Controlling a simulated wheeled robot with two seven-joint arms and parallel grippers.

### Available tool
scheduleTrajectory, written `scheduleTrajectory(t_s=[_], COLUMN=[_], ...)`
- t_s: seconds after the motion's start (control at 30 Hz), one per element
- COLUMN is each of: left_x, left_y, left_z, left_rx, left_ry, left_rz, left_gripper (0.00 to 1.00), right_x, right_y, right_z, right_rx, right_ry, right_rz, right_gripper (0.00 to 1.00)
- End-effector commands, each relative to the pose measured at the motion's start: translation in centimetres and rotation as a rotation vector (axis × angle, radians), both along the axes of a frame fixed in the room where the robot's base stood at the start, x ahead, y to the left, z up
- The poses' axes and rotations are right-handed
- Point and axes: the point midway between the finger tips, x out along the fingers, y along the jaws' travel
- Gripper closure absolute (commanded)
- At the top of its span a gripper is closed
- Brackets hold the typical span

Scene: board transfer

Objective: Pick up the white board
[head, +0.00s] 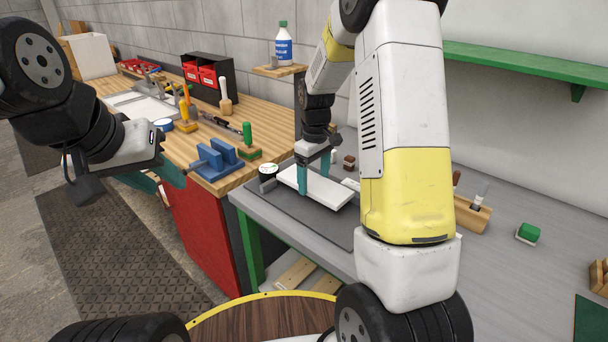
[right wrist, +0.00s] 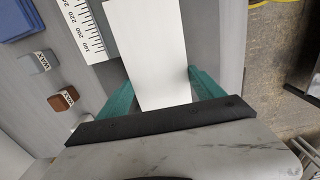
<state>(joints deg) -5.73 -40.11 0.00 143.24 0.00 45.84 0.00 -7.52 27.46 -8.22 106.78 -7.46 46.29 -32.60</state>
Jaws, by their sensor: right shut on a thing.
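The white board (head: 330,188) is at the dark mat on the grey table in the head view. My right gripper (head: 315,178) is shut on it, with teal fingers on either side of its long edges. In the right wrist view the white board (right wrist: 148,50) runs between the two teal fingers (right wrist: 158,92). I cannot tell whether the board touches the mat. My left gripper (head: 168,180) is at the left, beside the wooden bench and away from the board. Its teal fingers show only partly.
The dark mat (head: 322,222) lies on the grey table (head: 285,232). A blue holder (head: 215,160) stands on the wooden bench to the left. A brush in a wooden block (head: 473,212) and a green-topped block (head: 528,233) stand at the right.

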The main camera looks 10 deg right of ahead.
Motion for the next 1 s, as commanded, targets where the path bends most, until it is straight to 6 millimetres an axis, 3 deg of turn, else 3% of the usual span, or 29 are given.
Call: scheduleTrajectory(t_s=[0.07, 0.4, 0.6, 0.8, 1.0], left_x=[0.0, 0.0, 0.0, 0.0, 0.0], left_y=[0.0, 0.0, 0.0, 0.0, 0.0], left_z=[0.0, 0.0, 0.0, 0.0, 0.0], left_rx=[0.000, 0.000, 0.000, 0.000, 0.000], left_ry=[0.000, 0.000, 0.000, 0.000, 0.000], left_rz=[0.000, 0.000, 0.000, 0.000, 0.000], left_gripper=[0.64, 0.64, 0.64, 0.64, 0.64], right_x=[-0.5, -9.2, -13.2, -15.1, -15.4], right_y=[0.2, 2.6, 3.7, 4.2, 4.3], right_z=[1.0, 1.7, 2.1, 2.2, 2.2], right_rx=[0.001, 0.001, 0.000, 0.000, 0.000], right_ry=[-0.002, -0.002, -0.002, 0.000, -0.001], right_rz=[0.001, 0.004, 0.003, 0.001, 0.000], right_gripper=[0.73, 0.73, 0.73, 0.73, 0.73])
